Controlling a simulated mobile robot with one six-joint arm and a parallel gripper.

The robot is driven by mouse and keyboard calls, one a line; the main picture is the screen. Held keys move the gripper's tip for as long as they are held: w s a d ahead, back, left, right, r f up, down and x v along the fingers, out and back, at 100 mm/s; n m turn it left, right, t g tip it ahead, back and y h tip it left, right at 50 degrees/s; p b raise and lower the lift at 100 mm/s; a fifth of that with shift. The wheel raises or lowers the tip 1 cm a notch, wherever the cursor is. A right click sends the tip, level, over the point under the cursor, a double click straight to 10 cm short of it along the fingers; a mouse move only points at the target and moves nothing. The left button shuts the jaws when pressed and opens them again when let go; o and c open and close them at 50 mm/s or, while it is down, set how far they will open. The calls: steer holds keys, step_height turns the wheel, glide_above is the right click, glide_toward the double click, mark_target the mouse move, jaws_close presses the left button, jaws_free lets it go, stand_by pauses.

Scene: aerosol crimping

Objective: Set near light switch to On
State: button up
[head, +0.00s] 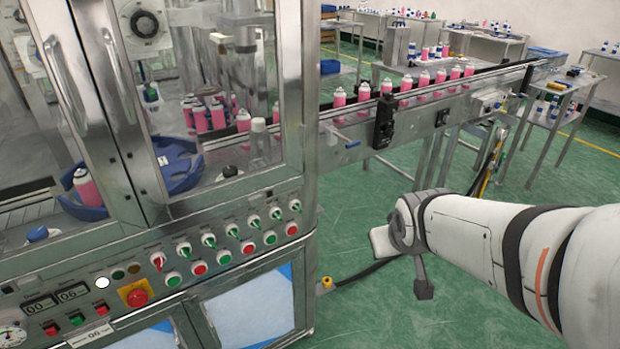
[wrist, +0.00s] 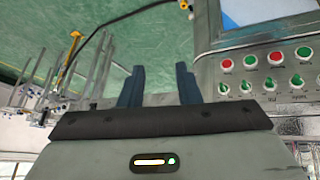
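The machine's control panel (head: 225,243) carries a row of rotary switches in the head view: a red-handled one (head: 157,260) at the left and several green-handled ones (head: 232,231) to its right. Their labels are too small to read, so I cannot tell which is the near light switch or its setting. The right end of the panel shows in the wrist view, with green-handled switches (wrist: 270,83) at the right. My gripper (wrist: 160,82) is open and empty, its two dark fingers apart. In the head view it is to the right of the panel, over the floor, touching nothing.
Red and green push buttons (head: 200,268) sit below the switches, with a red emergency stop (head: 138,297) on yellow at the left. Glass doors (head: 215,90) stand above the panel. A conveyor (head: 410,115) with pink cans extends right.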

steer(key=w+a+f+n+t+y+b, duration=0.1)
steer(key=w+a+f+n+t+b, duration=0.15)
steer(key=w+f, duration=0.45)
steer(key=n+t+y+b, duration=0.6)
steer(key=n+y+b, duration=0.2)
steer(key=y+b, duration=0.15)
glide_toward(300, 210)
steer(key=w, duration=0.1)
steer(key=x, duration=0.8)
steer(key=shift+s+a+f, duration=0.1)
steer(key=shift+s+a, duration=0.1)
jaws_close()
steer(key=shift+d, duration=0.15)
